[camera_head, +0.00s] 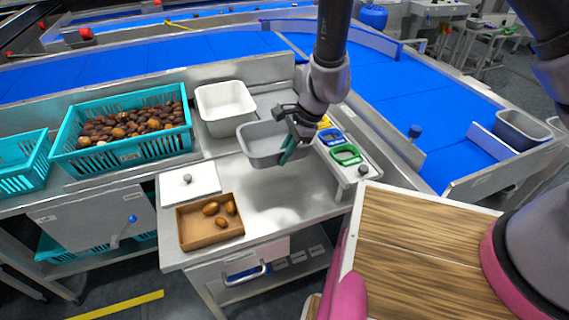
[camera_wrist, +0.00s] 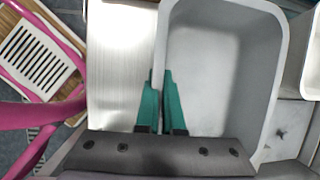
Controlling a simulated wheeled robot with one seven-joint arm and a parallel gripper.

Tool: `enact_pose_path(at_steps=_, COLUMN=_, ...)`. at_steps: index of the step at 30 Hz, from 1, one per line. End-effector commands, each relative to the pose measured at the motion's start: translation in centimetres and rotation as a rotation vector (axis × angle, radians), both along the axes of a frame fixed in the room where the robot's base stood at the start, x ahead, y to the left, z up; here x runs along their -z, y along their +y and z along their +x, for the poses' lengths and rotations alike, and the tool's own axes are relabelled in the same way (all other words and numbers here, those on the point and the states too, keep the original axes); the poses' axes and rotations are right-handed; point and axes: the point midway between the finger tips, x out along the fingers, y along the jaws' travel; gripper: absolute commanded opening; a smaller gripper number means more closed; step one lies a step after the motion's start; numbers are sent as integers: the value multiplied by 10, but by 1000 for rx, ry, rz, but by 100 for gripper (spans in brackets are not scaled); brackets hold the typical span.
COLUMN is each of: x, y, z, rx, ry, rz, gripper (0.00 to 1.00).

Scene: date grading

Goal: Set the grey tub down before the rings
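The grey tub (camera_head: 262,158) is upright at the back of the steel table, beside the white tub. My gripper (camera_head: 290,150) is at its right side in the head view. In the wrist view the teal fingers (camera_wrist: 161,100) are closed on either side of the wall of the grey tub (camera_wrist: 225,75), which looks empty. I cannot tell whether its base touches the table. The rings lie in a row on a raised strip to the right: yellow (camera_head: 323,122), blue (camera_head: 331,136) and green (camera_head: 346,155). The yellow one is partly hidden by my wrist.
A white tub (camera_head: 225,122) stands behind left. A teal crate of dates (camera_head: 122,158), a white lidded box (camera_head: 188,190) and a brown tray with several dates (camera_head: 190,239) are left. Bare steel (camera_head: 290,200) lies in front of the grey tub. A blue conveyor (camera_head: 400,100) runs behind.

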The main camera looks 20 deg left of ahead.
Motion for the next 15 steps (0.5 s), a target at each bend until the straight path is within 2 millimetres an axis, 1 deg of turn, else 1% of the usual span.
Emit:
enact_pose_path(at_steps=1, x=10, y=-1, z=-1, rx=-3, ry=2, rz=-6, gripper=0)
enact_pose_path(at_steps=3, x=24, y=-1, z=-1, rx=-2, ry=0, rz=-6, gripper=0)
enact_pose_path(at_steps=6, x=41, y=-1, z=-1, rx=-1, ry=1, rz=-5, gripper=0)
enact_pose_path(at_steps=11, x=55, y=-1, z=0, rx=-3, ry=-1, rz=-4, gripper=0)
enact_pose_path(at_steps=15, x=76, y=-1, z=0, rx=-2, ry=0, rz=-4, gripper=0)
